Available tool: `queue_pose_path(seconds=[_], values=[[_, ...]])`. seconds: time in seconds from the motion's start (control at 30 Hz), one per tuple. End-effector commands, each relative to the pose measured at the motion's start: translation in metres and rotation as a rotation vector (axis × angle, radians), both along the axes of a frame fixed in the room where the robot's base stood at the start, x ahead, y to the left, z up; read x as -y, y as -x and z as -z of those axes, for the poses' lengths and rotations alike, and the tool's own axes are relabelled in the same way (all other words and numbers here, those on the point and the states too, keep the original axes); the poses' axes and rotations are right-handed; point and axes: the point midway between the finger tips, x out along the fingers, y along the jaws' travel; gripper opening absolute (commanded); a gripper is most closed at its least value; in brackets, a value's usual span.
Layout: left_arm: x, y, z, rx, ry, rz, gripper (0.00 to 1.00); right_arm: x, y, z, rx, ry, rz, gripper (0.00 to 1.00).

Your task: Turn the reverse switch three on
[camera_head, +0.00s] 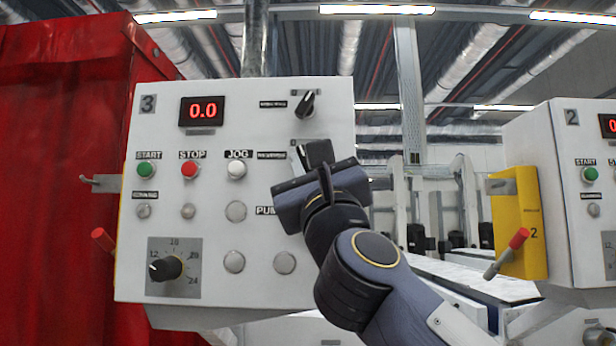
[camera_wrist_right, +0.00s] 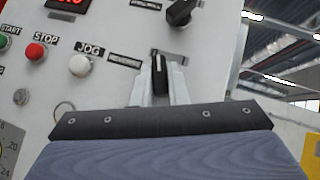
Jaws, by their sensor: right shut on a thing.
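Control panel three (camera_head: 215,215) is a white box with a "3" label and a red 0.0 display. The reverse switch (camera_wrist_right: 159,72) is a black knob with a white line, standing about upright beside its label in the right wrist view. My right gripper (camera_wrist_right: 160,85) has its light fingers on both sides of this knob and is shut on it. In the head view my right gripper (camera_head: 312,162) covers most of the switch. My left gripper is not in view.
Another black knob (camera_head: 305,104), tilted, sits just above on the panel. A green start button (camera_head: 146,170), red stop button (camera_head: 189,169) and white jog button (camera_head: 236,168) are to the left. Panel two (camera_head: 590,200) stands at the right. A red curtain (camera_head: 60,180) hangs at the left.

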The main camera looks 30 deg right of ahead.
Motion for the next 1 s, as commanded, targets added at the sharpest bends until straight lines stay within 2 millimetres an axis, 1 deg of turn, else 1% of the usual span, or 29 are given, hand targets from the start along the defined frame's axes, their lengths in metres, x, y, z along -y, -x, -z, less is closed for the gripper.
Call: queue_pose_path(seconds=[0.03, 0.1, 0.23, 0.4, 0.7, 1.0], values=[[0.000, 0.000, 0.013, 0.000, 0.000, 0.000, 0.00, -0.002, -0.002, 0.007, 0.018, -0.034, -0.009, 0.00], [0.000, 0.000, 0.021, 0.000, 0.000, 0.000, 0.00, -0.003, -0.002, 0.007, 0.051, -0.086, -0.010, 0.00], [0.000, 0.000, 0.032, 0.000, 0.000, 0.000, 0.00, -0.005, -0.003, 0.007, 0.113, -0.192, -0.010, 0.00], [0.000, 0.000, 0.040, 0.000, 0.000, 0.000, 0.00, -0.006, -0.004, 0.004, 0.197, -0.329, -0.007, 0.00], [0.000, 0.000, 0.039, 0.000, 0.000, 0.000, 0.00, -0.008, -0.005, 0.001, 0.334, -0.551, -0.004, 0.00], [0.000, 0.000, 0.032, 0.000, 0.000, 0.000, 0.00, -0.008, -0.005, -0.001, 0.427, -0.700, -0.002, 0.00]])
